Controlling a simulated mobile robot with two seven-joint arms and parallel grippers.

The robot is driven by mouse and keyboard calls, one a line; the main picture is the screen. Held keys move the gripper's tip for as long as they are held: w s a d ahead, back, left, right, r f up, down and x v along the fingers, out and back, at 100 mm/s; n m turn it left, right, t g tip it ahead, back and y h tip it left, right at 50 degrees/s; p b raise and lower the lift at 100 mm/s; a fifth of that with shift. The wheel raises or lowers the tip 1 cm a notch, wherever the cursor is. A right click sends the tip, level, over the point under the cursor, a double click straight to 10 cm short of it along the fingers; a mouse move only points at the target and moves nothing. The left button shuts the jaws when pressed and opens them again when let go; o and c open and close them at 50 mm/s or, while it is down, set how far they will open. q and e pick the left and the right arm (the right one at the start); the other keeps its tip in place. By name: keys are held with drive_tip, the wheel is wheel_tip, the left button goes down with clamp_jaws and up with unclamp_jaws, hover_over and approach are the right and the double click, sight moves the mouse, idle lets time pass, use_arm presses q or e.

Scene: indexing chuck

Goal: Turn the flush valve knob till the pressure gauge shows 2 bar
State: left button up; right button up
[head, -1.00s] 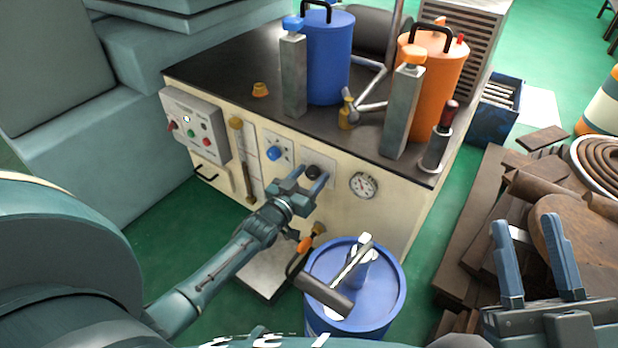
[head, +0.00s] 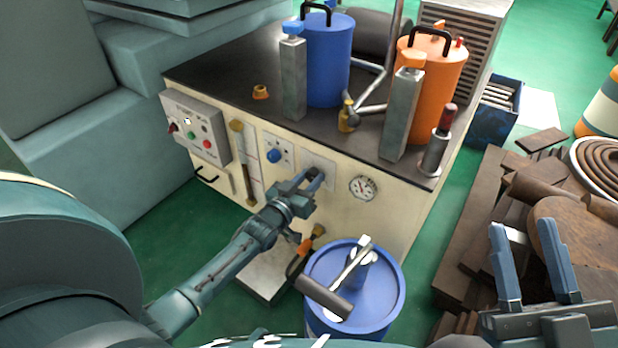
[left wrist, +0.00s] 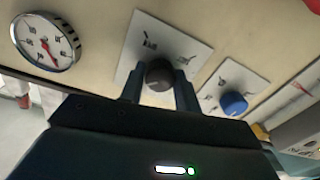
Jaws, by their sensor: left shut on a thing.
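The flush valve knob is the black knob (left wrist: 159,75) on a pale square plate with markings (left wrist: 150,40). In the head view the knob (head: 312,173) is partly hidden by the fingers. My left gripper (head: 310,180) is shut on it, with one finger on each side in the left wrist view (left wrist: 159,90). The pressure gauge (head: 362,187) is a round white dial to the right of the knob in the head view. It also shows in the left wrist view (left wrist: 45,42), with a red needle; its numbers are too small to read surely. My right gripper (head: 532,265) is open and empty.
A blue knob (head: 273,156) on its own plate sits beside the black knob. A control box (head: 195,127) is further left. A blue drum (head: 385,300) with a hammer-like tool (head: 335,290) on top stands below the gauge. Wood pieces (head: 490,215) lie at right.

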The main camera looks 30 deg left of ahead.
use_arm(q)
drive_tip(key=n+p, duration=0.1)
drive_tip(key=n, duration=0.3)
drive_tip(key=shift+p, duration=0.4)
drive_tip(key=n, duration=0.2)
drive_tip(key=shift+n, duration=0.9)
drive_tip(key=n, duration=0.2)
drive_tip(key=shift+n+g, duration=0.3)
drive_tip(key=shift+n, duration=0.7)
drive_tip(key=shift+n+h+b, duration=0.3)
drive_tip(key=shift+n+b, duration=0.1)
drive_tip(key=shift+n, duration=0.9)
use_arm(e)
drive_tip(key=shift+s+a+f+m+g+h, duration=0.1)
drive_tip(key=shift+s+f+m+g+h, duration=0.1)
drive_tip(key=shift+f+m+h, duration=0.35)
drive_tip(key=shift+s+f+m+g+h, duration=0.1)
drive_tip(key=shift+f+m+g+h, duration=0.2)
drive_tip(key=shift+f, duration=0.3)
drive_tip(key=shift+r, duration=0.15)
use_arm(q)
drive_tip(key=o, duration=1)
